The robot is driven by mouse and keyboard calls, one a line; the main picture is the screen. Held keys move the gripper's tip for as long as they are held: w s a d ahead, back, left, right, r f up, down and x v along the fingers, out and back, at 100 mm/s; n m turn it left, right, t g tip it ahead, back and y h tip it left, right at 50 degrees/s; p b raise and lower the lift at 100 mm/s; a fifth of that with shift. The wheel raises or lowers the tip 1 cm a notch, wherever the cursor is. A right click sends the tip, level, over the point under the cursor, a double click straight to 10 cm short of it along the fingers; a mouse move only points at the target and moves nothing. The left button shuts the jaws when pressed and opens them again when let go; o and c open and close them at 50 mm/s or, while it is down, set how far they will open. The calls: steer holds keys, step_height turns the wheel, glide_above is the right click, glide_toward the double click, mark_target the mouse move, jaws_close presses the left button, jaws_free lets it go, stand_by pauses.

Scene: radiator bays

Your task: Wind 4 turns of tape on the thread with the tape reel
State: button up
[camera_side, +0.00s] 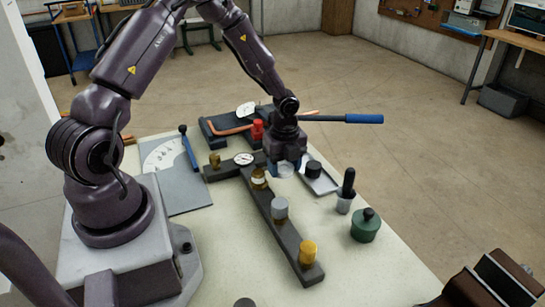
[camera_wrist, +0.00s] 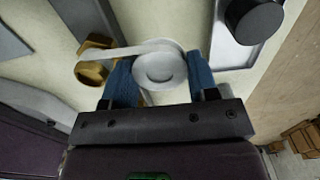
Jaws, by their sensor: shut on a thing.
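My gripper (camera_wrist: 160,78) is shut on the white tape reel (camera_wrist: 158,66), with a blue finger on each side of it. A strip of white tape (camera_wrist: 128,49) runs from the reel to the brass fitting with the thread (camera_wrist: 93,72), left of the reel in the wrist view. In the side view the brass fitting (camera_side: 259,178) stands upright on a dark bar, with a pale band on it. My gripper (camera_side: 287,162) is just to its right, and the reel (camera_side: 285,171) shows below the fingers. I cannot count the turns on the thread.
The dark bar (camera_side: 294,245) also carries a gauge (camera_side: 244,159), a grey cap (camera_side: 280,207) and a yellow fitting (camera_side: 308,251). A blue-handled bar (camera_side: 345,118) lies behind.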

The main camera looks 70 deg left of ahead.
steer(key=s+d, duration=0.2)
steer(key=d, duration=0.1)
steer(key=s+d, duration=0.2)
steer(key=shift+d, duration=0.2)
steer(key=s, duration=0.6)
steer(key=shift+s+a, duration=0.2)
steer(key=shift+a, duration=0.2)
steer(key=s+a, duration=0.1)
steer(key=a, duration=0.1)
steer(key=s+a, duration=0.2)
steer(key=shift+a, duration=0.1)
steer(key=a, duration=0.2)
steer(key=shift+a, duration=0.4)
step_height(320, 180, up, 8)
steer(key=shift+r, duration=0.25)
